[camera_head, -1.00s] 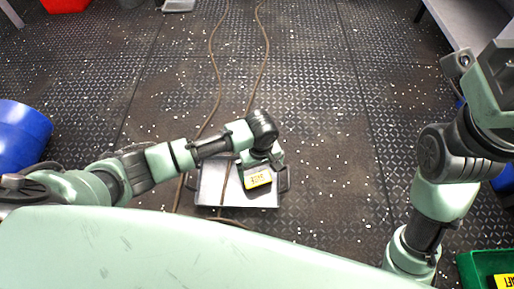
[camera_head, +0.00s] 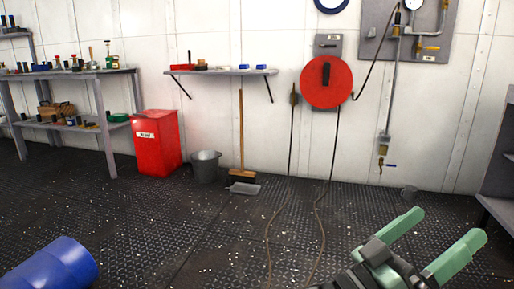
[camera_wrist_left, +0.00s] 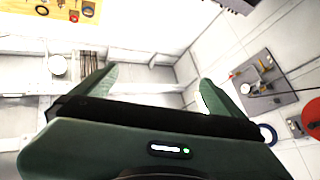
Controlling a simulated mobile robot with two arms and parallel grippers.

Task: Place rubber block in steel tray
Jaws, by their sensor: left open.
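My left gripper (camera_head: 446,228) is raised at the lower right of the head view, its two green fingers spread apart with nothing between them. In the left wrist view the same open gripper (camera_wrist_left: 155,76) has only wall and ceiling beyond its fingers. The rubber block and the steel tray are in neither view now. My right gripper is not in view.
A blue drum (camera_head: 55,268) lies at the lower left. A red bin (camera_head: 157,143), a grey bucket (camera_head: 206,167), a broom (camera_head: 241,135) and a dustpan (camera_head: 244,188) stand along the wall. Cables (camera_head: 270,235) cross the otherwise open deck.

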